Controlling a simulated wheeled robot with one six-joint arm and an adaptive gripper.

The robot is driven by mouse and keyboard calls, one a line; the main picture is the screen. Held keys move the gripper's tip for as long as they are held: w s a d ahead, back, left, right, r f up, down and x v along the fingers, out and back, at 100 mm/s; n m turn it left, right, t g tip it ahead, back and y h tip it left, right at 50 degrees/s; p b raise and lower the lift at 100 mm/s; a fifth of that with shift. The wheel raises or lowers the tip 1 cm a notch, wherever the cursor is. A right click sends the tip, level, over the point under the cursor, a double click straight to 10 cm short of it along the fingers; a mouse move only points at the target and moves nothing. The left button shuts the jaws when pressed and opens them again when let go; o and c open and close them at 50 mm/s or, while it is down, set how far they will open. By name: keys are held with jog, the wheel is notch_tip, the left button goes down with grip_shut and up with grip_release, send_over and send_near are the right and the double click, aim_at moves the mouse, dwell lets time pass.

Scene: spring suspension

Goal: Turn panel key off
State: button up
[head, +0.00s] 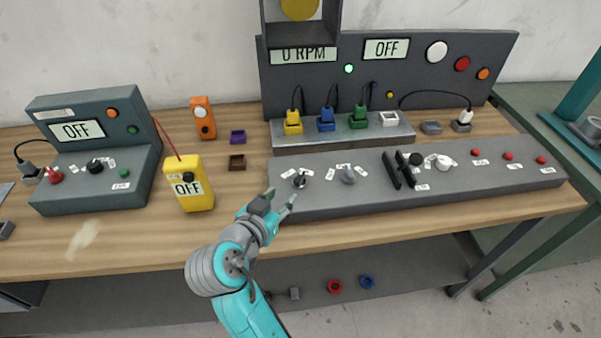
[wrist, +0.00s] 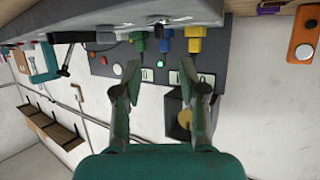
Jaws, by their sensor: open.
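The long grey control panel (head: 330,198) lies along the front of the wooden bench. At its left end is a small dark key-like knob (head: 300,180) between white labels; which way it points is too small to tell. A grey knob (head: 348,174) sits to its right. My gripper (head: 276,202) is open and empty, just left of and in front of the dark knob, apart from it. In the wrist view, upside down, the open fingers (wrist: 160,78) have nothing between them, and the panel's edge (wrist: 110,26) crosses the top.
The upright rear panel (head: 330,80) has an OFF display (head: 387,48) and a lit green lamp (head: 349,69). A black double-bar handle (head: 398,170) rises mid-panel. A yellow meter (head: 188,183) reading OFF stands left of my gripper. A teal control box (head: 95,150) stands farther left.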

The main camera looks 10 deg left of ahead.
aim_at(296, 182)
jog(key=x, duration=1)
jog(key=shift+w+d, duration=0.1)
grip_shut()
